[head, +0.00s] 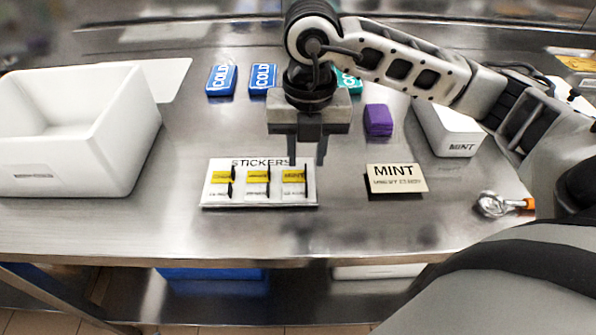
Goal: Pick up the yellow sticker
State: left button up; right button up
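A white board (212,197) labelled STICKERS lies on the steel table. It bears three small stickers with yellow top bands: a left one (222,177), a middle one (257,178) and a right one (293,177). Dark upright tabs or shadows show at their right sides. My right gripper (307,160) points down over the board's upper right corner. Its two fingers are apart with nothing between them. The left finger overlaps the view just above the right sticker; I cannot tell its exact height. My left gripper is not in view.
A white bin (130,135) stands at left. Blue COLD packs (221,80) (263,78), a teal pack (348,83) and a purple block (378,120) lie behind. At right are a MINT card (397,179), a white MINT tub (448,130) and an orange-handled scoop (505,205).

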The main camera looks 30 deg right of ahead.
aim_at(294, 172)
jog(key=shift+f, duration=1.5)
grip_shut()
jog(key=shift+r, duration=0.15)
